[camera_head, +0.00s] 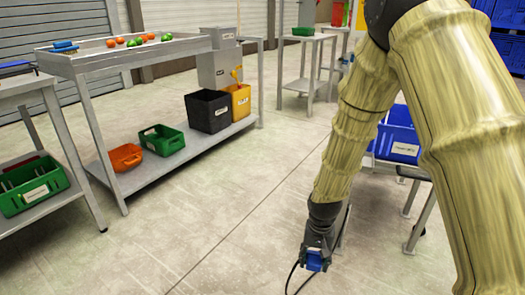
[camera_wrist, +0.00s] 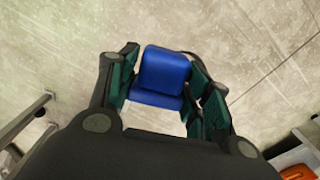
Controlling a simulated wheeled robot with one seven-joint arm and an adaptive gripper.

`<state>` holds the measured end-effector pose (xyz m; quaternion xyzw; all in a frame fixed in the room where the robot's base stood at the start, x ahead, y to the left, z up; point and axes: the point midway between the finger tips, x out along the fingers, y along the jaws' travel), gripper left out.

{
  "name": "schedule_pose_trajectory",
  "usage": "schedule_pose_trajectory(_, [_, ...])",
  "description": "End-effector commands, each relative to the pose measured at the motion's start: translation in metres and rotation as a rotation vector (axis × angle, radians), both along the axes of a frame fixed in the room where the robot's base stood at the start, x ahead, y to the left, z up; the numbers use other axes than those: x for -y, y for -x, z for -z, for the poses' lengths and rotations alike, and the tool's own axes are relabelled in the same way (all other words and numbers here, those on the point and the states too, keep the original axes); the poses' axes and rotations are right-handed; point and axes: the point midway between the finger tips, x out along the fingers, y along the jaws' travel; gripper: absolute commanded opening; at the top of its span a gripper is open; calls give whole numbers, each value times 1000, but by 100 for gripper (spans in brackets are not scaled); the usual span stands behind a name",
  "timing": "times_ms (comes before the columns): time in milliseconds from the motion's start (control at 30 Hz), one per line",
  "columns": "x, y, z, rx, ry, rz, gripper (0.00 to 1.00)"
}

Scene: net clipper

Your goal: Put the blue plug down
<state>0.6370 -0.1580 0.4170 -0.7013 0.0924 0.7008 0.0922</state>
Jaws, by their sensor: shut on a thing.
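The blue plug (camera_head: 314,261) is in my gripper (camera_head: 319,249), low in the head view, with a black cable hanging from it. In the wrist view the blue plug (camera_wrist: 164,77) sits between the two dark green finger pads of my gripper (camera_wrist: 163,88). The fingers are shut on its sides.
A grey workbench (camera_head: 185,47) with orange and green balls stands at the left; its lower shelf holds an orange bin (camera_head: 126,158), a green bin (camera_head: 162,139), a black bin (camera_head: 208,111) and a yellow bin (camera_head: 238,100). A blue crate (camera_head: 398,135) stands right, behind my arm. The middle floor is clear.

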Motion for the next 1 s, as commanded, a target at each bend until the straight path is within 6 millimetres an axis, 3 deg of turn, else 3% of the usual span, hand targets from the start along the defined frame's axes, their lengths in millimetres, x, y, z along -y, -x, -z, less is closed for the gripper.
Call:
schedule_pose_trajectory(33, [2, -1, -14, 3, -2, -32, 20])
schedule_pose_trajectory(200, [10, 0, -48, 2, -3, -134, 20])
schedule_pose_trajectory(500, [21, 4, -90, 0, -1, -255, 20])
schedule_pose_trajectory(1000, [24, 7, -129, -2, 13, -261, 20])
